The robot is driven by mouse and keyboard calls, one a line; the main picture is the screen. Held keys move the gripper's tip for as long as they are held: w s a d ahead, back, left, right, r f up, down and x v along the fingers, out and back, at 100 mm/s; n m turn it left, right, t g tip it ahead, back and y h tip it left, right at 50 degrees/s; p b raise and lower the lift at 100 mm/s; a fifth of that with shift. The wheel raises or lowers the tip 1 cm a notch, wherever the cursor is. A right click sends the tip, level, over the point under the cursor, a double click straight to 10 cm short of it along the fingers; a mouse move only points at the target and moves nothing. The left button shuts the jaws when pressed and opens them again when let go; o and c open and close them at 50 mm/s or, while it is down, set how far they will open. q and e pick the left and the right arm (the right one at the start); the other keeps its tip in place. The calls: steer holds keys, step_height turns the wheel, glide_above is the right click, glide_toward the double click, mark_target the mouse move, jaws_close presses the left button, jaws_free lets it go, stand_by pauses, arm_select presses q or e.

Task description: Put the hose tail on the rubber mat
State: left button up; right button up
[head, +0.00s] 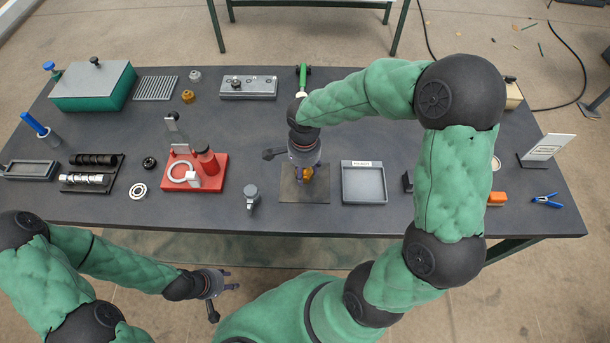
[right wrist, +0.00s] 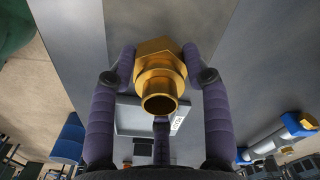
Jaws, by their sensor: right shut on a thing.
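My arm and gripper hide the mat's back part. My left gripper (head: 221,290) is empty, in front of the table's front edge, with its fingers apart.
A grey labelled tray (head: 364,184) stands just right of the mat. A small grey part (head: 252,198) stands to the left, then a red fixture (head: 194,178). A brass nut (head: 188,96) and a grey block (head: 248,87) lie farther back.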

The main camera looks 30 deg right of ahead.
mark_target(305, 176)
steer(key=f, duration=0.1)
steer(key=f+b, duration=0.1)
steer(key=f, duration=0.1)
steer(key=shift+w+d+f, duration=0.15)
steer(key=shift+d+f, duration=0.05)
steer(key=shift+f, duration=0.1)
steer(key=shift+f+b, duration=0.15)
steer(key=shift+b, duration=0.15)
steer(key=o, duration=1.4)
